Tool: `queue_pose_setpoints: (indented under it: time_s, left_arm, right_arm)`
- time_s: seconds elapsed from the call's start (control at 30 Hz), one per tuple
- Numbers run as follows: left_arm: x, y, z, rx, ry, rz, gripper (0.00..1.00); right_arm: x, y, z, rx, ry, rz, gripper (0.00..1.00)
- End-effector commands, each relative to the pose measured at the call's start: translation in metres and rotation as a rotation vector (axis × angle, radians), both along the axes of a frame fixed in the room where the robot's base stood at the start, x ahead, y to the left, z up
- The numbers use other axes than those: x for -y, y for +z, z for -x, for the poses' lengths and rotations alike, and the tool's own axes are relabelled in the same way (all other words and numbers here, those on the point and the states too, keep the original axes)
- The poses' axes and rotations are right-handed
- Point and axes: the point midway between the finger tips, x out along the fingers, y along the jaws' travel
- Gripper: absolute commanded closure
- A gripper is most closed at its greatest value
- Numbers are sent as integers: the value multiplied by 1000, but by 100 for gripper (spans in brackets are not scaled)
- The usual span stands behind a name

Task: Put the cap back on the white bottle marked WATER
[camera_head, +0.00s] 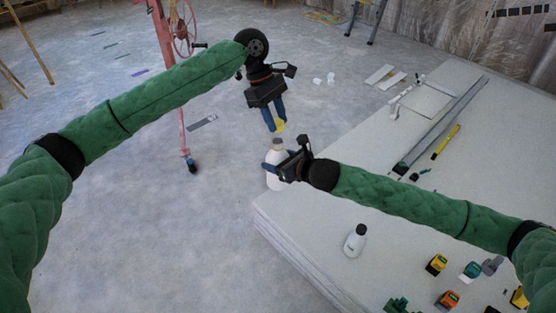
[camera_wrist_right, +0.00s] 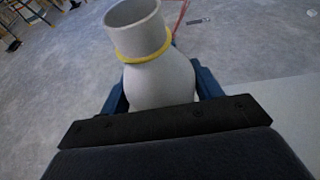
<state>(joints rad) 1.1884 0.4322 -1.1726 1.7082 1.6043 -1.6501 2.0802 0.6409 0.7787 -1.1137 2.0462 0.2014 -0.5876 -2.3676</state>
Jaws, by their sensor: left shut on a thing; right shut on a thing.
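My right gripper (camera_head: 276,164) is shut on a white bottle (camera_head: 276,183) beside the near left corner of the panel stack. In the right wrist view the bottle (camera_wrist_right: 160,84) shows an open, uncapped neck with a yellow ring around its base. The bottle leans slightly left there, between the blue fingers. My left gripper (camera_head: 275,125) points down above the bottle in the head view, shut on a small yellow cap (camera_head: 280,126). The cap is apart from the bottle neck. No marking is readable on the held bottle.
A second white bottle (camera_head: 355,242) with a dark top stands on the pale panel stack (camera_head: 310,215). Several small coloured tools lie at the stack's near right. A yellow tool (camera_head: 446,142) and a long rail (camera_head: 440,126) lie farther back. A red stand (camera_head: 172,75) is on the floor behind.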

Motion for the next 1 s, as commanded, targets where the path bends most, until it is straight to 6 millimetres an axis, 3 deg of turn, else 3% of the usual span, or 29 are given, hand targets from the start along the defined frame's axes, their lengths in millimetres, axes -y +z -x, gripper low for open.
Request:
queue_pose_setpoints:
  time_s: [0.4,1.0]
  left_arm:
    - [0,-29,0,-1,0,-1,86]
    - [1,-28,2,-3,-1,4,86]
  right_arm:
    - [0,1,0,2,0,-1,93]
    - [0,1,0,2,0,-1,93]
